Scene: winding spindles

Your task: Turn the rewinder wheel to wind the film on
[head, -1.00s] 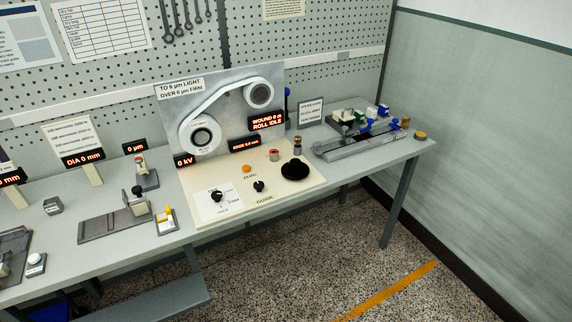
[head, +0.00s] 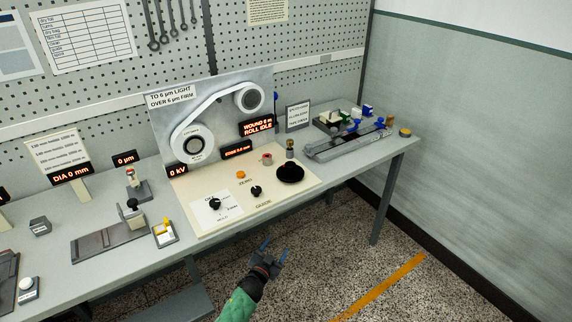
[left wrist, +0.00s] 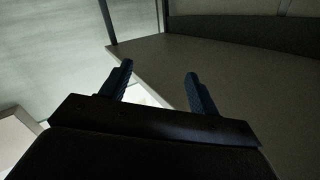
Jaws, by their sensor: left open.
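The rewinder (head: 214,99) is a grey upright panel with two white film rolls, an upper right one (head: 249,97) and a lower left one (head: 194,142), joined by a white film band. A black round wheel (head: 290,172) lies at the right of the cream control plate (head: 262,209). A display reads "WOUND 0" and "ROLL IDLE". My left gripper (head: 272,254) is open and empty, in front of the bench edge and apart from the wheel. Its two blue fingers also show spread in the left wrist view (left wrist: 160,84). My right gripper is not in view.
The plate also bears an orange button (head: 241,174), a small black guide knob (head: 256,191), a black dial (head: 215,204) and a red-topped part (head: 267,158). A grey rail fixture (head: 345,144) stands to the right. The bench front edge lies between my gripper and the plate.

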